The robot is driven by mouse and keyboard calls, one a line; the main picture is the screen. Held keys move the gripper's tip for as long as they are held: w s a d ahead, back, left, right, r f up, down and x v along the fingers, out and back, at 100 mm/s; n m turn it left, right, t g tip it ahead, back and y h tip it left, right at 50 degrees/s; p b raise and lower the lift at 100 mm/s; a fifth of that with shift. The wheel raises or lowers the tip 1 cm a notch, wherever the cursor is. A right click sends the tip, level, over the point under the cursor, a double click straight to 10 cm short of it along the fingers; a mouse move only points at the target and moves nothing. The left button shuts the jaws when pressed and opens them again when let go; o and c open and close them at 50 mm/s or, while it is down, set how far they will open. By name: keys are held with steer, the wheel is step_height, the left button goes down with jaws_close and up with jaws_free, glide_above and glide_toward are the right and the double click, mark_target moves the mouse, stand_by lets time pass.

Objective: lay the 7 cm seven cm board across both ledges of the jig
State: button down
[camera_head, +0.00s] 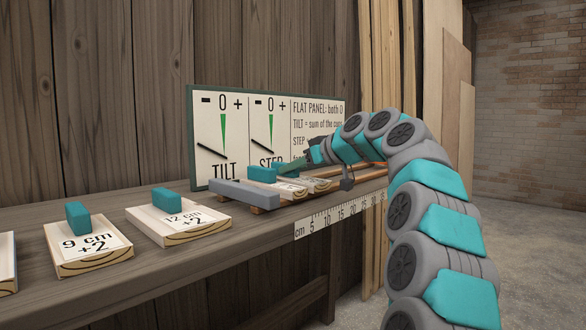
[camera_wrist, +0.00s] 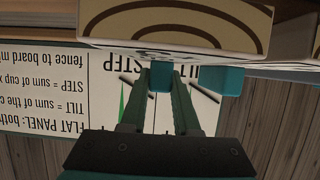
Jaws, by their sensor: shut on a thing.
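My gripper (camera_head: 292,166) is at the jig on the bench, reaching in from the right. In the wrist view its fingers (camera_wrist: 161,82) are shut on a small teal handle (camera_wrist: 160,76). The handle belongs to a pale wooden board with a ringed end (camera_wrist: 180,22); its number cannot be read. In the head view, pale boards (camera_head: 317,186) lie close together at the jig, behind a grey bar (camera_head: 244,195). Another teal handle (camera_head: 262,173) stands left of my gripper. The ledges are mostly hidden, and I cannot tell whether the held board touches them.
Boards marked 12 cm (camera_head: 180,231) and 9 cm (camera_head: 88,262), each with a teal handle, lie at the left of the bench (camera_head: 180,277). A sign with TILT and STEP dials (camera_head: 222,120) stands behind the jig. A centimetre scale (camera_head: 327,218) runs along the front edge.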

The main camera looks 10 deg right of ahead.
steer(key=c, duration=0.6)
jaws_free()
steer(key=shift+f, duration=0.1)
steer(key=shift+c, duration=0.2)
steer(key=shift+s+d+r, duration=0.1)
steer(key=shift+r, duration=0.15)
steer(key=v, duration=1.1)
steer(key=shift+s+d, duration=0.15)
steer(key=shift+s, duration=0.1)
steer(key=shift+r, duration=0.15)
